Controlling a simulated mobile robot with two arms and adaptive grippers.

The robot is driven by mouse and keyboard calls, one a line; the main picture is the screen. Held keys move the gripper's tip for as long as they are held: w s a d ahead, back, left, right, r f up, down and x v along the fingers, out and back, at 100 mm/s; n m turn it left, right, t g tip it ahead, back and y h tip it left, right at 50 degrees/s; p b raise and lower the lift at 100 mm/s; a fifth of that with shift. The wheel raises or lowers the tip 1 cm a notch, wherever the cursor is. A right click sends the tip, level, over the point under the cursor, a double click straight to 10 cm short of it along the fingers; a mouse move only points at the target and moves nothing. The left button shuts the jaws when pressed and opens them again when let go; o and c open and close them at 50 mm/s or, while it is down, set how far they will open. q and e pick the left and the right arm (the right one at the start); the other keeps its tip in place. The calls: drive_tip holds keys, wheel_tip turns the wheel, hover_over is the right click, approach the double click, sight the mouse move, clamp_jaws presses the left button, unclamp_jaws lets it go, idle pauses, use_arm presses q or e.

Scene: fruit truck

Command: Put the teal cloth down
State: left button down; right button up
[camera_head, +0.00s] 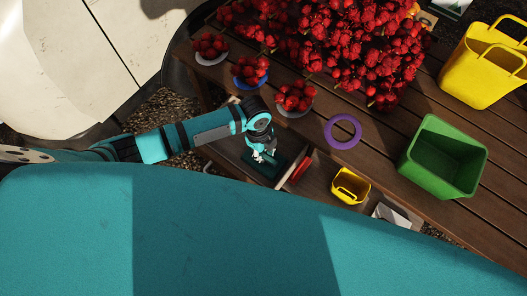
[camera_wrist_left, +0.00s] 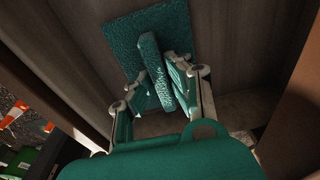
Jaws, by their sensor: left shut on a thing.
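The teal cloth (camera_head: 262,171) lies in a wooden compartment at the table's near side in the head view. The left wrist view shows the cloth (camera_wrist_left: 130,38) as a flat textured square against brown wood, with a raised strip (camera_wrist_left: 153,68) between the fingers. My left gripper (camera_head: 264,157) points down into the compartment at the cloth. In the left wrist view the left gripper (camera_wrist_left: 160,88) is shut on the cloth's raised strip. The fingers hide part of the cloth. My right gripper is not in view.
A red item (camera_head: 300,170) and a small yellow basket (camera_head: 350,186) are right of the cloth. On the table are a purple ring (camera_head: 326,132), a green bin (camera_head: 413,145), a large yellow basket (camera_head: 464,75), fruit bowls (camera_head: 295,111) and a big pile of red fruit (camera_head: 345,45).

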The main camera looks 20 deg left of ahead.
use_arm(q)
drive_tip(key=shift+f, duration=0.2)
drive_tip(key=c, duration=1.3)
unclamp_jaws()
drive_tip(key=shift+r, duration=0.1)
drive_tip(key=shift+o, duration=0.2)
wheel_tip(320, 180, up, 12)
drive_tip(key=a, duration=0.1)
drive_tip(key=shift+w+a, duration=0.2)
drive_tip(key=shift+w, duration=0.05)
drive_tip(key=shift+r, duration=0.1)
